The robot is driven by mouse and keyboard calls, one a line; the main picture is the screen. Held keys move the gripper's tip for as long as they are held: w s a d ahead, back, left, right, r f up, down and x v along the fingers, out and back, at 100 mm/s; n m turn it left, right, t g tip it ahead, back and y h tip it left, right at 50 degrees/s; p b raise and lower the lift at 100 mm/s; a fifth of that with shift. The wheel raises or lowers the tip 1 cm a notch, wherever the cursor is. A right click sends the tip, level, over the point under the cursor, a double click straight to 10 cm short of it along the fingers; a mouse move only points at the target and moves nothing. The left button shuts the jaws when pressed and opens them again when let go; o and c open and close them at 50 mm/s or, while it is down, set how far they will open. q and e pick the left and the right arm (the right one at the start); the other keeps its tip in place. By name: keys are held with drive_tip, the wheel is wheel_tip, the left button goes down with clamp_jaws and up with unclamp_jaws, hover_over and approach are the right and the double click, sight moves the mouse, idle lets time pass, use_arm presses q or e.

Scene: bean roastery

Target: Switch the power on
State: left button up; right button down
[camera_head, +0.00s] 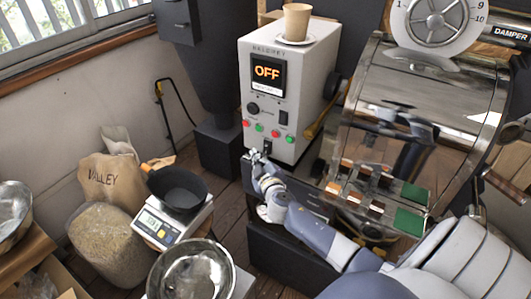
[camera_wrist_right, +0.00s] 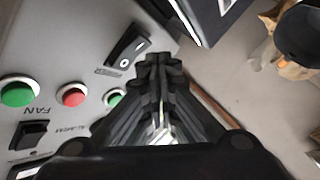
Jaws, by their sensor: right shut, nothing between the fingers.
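The grey control box (camera_head: 265,125) stands at the middle of the head view, with an orange display (camera_head: 267,72) that reads OFF. A black rocker switch (camera_wrist_right: 127,47) shows on the panel in the right wrist view, beside the row of buttons. My right gripper (camera_head: 254,160) is at the lower front of the box, fingers closed and empty. In the right wrist view its fingertips (camera_wrist_right: 160,62) are close to the rocker switch; I cannot tell whether they touch it. My left gripper is not in view.
Red and green buttons (camera_wrist_right: 72,95) are close to my right fingers. A paper cup (camera_head: 297,20) stands on top of the box. The roaster (camera_head: 415,90) is at the right. A scale (camera_head: 160,228) with a black bowl (camera_head: 178,188) and a bean sack (camera_head: 105,240) are at the left.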

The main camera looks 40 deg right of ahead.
drive_tip(key=shift+d, duration=0.1)
idle(0.4)
drive_tip(key=shift+w+d, duration=0.15)
drive_tip(key=shift+d, duration=0.15)
drive_tip(key=shift+w+d+b, duration=0.15)
drive_tip(key=shift+d+b, duration=0.15)
idle(0.7)
drive_tip(key=shift+a, duration=0.15)
drive_tip(key=shift+s+a, duration=0.35)
drive_tip(key=shift+a, duration=0.25)
drive_tip(key=shift+s+a+r, duration=0.1)
drive_tip(key=shift+s+a, duration=0.2)
drive_tip(key=shift+a, duration=0.45)
drive_tip(key=shift+s+a+r, duration=0.15)
drive_tip(key=shift+s+a, duration=0.15)
drive_tip(key=shift+a, duration=0.5)
drive_tip(key=shift+s+a+r, duration=0.1)
drive_tip(key=shift+s+a, duration=0.2)
drive_tip(key=shift+a, duration=0.45)
drive_tip(key=shift+f, duration=0.1)
